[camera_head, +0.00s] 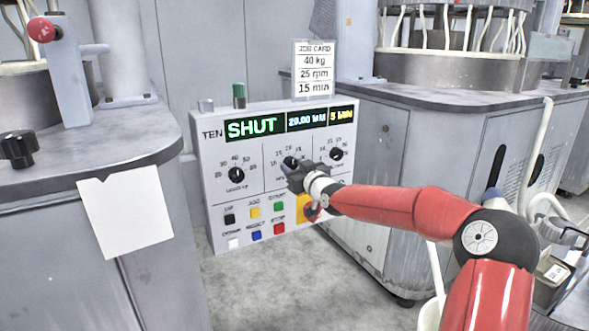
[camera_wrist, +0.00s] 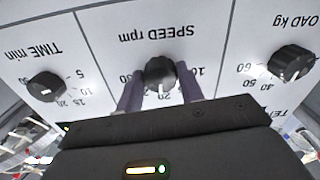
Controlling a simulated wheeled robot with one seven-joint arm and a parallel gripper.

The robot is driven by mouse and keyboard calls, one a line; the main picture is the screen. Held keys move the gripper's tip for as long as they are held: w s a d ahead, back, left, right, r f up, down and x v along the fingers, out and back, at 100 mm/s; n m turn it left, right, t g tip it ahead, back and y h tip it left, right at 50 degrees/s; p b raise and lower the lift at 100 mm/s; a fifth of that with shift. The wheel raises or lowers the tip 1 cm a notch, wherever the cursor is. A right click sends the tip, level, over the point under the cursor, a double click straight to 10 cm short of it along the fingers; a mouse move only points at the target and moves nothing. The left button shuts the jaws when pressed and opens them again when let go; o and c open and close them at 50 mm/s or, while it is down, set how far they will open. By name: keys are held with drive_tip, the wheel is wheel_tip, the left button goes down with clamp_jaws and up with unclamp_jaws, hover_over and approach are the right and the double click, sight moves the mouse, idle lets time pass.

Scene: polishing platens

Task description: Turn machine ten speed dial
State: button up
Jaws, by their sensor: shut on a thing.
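The control panel (camera_head: 205,180) marked TEN stands upright between two machines. Its speed dial is the middle black knob, partly hidden by my gripper in the head view. In the wrist view, upside down, the speed dial (camera_wrist: 161,75) sits under the words SPEED rpm, its white mark near 20. My gripper (camera_wrist: 160,92) has one finger on each side of the dial and is shut on it. In the head view my gripper (camera_head: 297,172) is against the panel. The job card (camera_head: 315,69) above the panel reads 40 kg, 25 rpm, 15 min.
The load dial (camera_head: 237,175) is left of the speed dial and the time dial (camera_head: 336,154) right of it. Several coloured buttons, including a green one (camera_head: 278,207), lie below. The display (camera_head: 254,127) reads SHUT. A grey machine cabinet (camera_head: 400,170) stands close on the right.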

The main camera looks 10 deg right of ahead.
drive_tip(key=m+b, duration=0.1)
drive_tip(key=m, duration=0.3)
drive_tip(key=shift+f, duration=0.1)
drive_tip(key=shift+m+b, duration=0.5)
drive_tip(key=shift+m, duration=0.8)
drive_tip(key=o, duration=1)
drive_tip(key=b+v, duration=0.1)
drive_tip(key=v, duration=0.7)
drive_tip(key=shift+a, duration=0.1)
